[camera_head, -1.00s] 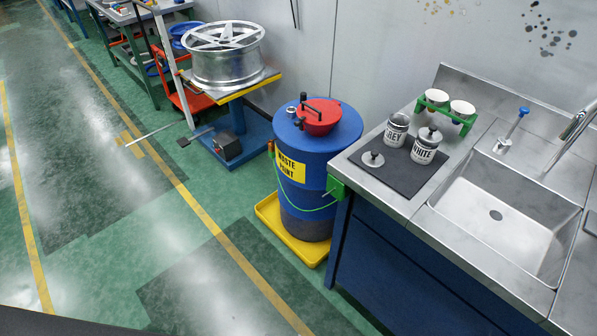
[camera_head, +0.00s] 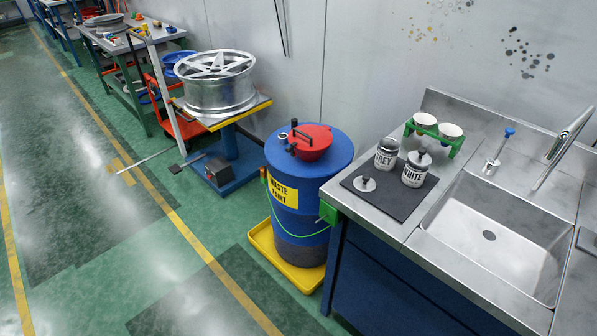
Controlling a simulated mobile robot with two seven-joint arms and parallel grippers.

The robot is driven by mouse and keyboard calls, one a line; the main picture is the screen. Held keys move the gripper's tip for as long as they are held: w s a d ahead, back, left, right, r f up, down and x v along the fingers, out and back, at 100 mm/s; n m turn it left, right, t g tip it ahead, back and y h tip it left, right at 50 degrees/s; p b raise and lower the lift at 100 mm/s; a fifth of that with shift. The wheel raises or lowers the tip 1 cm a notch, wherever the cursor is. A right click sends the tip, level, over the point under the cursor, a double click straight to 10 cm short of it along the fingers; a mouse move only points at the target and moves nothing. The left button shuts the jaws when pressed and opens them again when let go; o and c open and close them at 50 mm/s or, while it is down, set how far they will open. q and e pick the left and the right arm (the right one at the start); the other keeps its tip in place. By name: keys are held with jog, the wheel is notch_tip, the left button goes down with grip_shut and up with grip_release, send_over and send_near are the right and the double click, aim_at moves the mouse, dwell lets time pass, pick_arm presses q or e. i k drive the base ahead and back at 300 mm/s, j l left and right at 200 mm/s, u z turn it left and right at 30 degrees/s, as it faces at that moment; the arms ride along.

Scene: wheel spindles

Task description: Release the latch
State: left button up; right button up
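A blue waste paint drum (camera_head: 297,230) stands upright in a yellow tray (camera_head: 262,247) on the floor. Its red lid (camera_head: 311,145) is closed on the drum top. A black latch handle (camera_head: 293,132) stands up at the lid's left edge; whether it is fastened is too small to tell. A green wire runs around the drum's side to a green clamp (camera_head: 327,213) at the bench edge. Neither of my grippers is in the head view.
A wheel rim (camera_head: 220,85) sits on a lift table behind the drum. The floor at left is clear.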

aim_at(291, 149)
jog(key=i+j+z, duration=0.15)
jog(key=z, duration=1)
jog(key=j+z, duration=0.75)
jog(key=k+j+z, duration=0.1)
jog(key=j+z, duration=0.3)
jog(key=j, duration=0.6)
jog(key=k+j, duration=0.1)
jog(key=j, duration=0.85)
jog(key=k+j+z, duration=0.1)
jog(key=j, duration=0.35)
jog(key=k+j, duration=0.15)
jog(key=j, duration=0.3)
jog(key=k+j, duration=0.1)
jog(key=j, duration=0.35)
jog(key=z, duration=0.05)
